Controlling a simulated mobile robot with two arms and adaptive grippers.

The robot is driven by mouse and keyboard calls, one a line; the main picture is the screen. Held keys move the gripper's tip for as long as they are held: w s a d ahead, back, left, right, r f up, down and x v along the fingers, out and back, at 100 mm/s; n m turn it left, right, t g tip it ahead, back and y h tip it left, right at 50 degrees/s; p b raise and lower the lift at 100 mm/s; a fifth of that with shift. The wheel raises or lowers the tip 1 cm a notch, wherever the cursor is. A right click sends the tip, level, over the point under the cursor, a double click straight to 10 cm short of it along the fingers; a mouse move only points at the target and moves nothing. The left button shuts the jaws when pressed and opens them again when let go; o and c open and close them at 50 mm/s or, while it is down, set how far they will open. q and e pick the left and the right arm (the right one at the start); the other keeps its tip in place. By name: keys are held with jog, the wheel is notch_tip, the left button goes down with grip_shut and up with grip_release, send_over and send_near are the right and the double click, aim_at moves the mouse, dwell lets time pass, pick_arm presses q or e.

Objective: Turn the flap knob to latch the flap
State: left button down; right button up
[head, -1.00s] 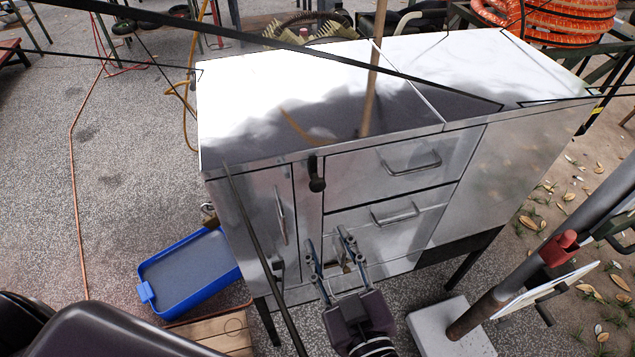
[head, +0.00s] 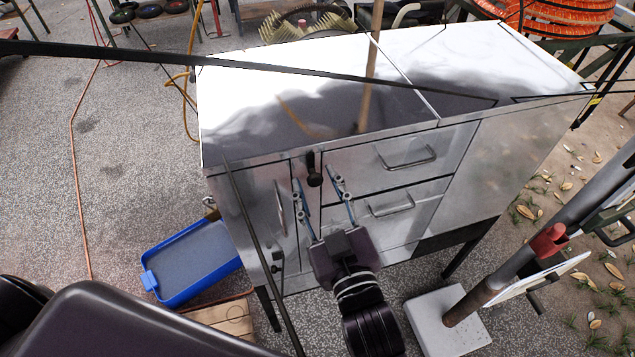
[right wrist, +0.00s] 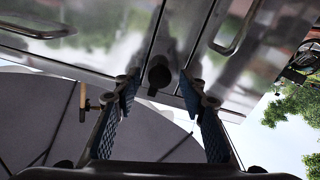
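A black knob (head: 314,172) sits near the top of the narrow front panel of the metal cabinet, just left of the upper drawer. It points downward. My right gripper (head: 316,180) is open, with its fingertips to the left and right of the knob in the head view. In the right wrist view the dark knob (right wrist: 158,76) shows between the spread fingertips (right wrist: 160,80); I cannot tell whether they touch it. A second small dark knob (head: 277,263) is lower on the left front. My left gripper is not in view.
The cabinet top (head: 290,85) is bare. Drawer handles (head: 405,158) stick out right of the knob. A blue tray (head: 190,262) lies on the floor at left. A slanted post with a red collar (head: 550,240) stands at right. Thin dark bars cross the view.

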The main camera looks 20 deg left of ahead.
jog(key=shift+c, duration=0.5)
grip_shut()
